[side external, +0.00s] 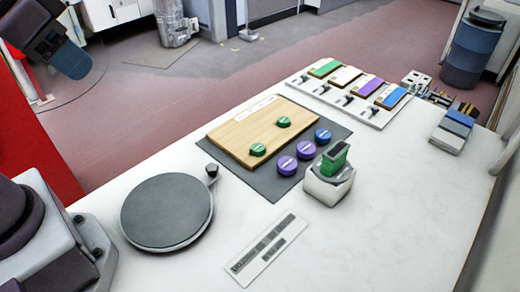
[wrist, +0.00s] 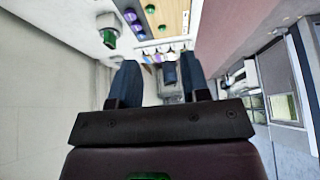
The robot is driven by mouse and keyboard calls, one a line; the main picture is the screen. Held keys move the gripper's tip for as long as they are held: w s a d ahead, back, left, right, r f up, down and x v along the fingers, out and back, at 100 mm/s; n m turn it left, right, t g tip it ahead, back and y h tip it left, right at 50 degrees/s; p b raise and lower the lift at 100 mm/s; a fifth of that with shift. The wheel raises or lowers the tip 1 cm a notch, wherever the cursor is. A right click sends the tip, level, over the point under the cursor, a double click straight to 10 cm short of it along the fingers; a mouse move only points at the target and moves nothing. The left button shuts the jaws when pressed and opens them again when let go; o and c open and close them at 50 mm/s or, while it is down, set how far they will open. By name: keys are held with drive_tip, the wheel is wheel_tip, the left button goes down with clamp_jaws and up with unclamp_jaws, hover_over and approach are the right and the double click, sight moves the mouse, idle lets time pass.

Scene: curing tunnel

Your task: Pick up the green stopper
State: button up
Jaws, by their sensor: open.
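Two round green stoppers lie on the wooden board in the side external view, one nearer the front (side external: 258,150) and one farther back (side external: 284,122). They also show at the top of the wrist view, as one green stopper (wrist: 150,9) and another (wrist: 162,28). A green block (side external: 335,157) stands in a white holder (side external: 328,186) right of the board. My gripper (wrist: 160,80) is open and empty, its two dark fingers apart. In the side external view part of my gripper (side external: 72,60) shows high at the upper left, far from the stoppers.
The wooden board (side external: 250,118) lies on a dark mat (side external: 265,186) with purple stoppers (side external: 287,165) and a blue one (side external: 322,136). A round dark turntable (side external: 167,211) and a label card (side external: 266,250) lie in front. A rack of coloured blocks (side external: 303,80) stands behind. The right front table is clear.

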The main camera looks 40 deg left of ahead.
idle(0.3)
drive_tip(key=o, duration=0.4)
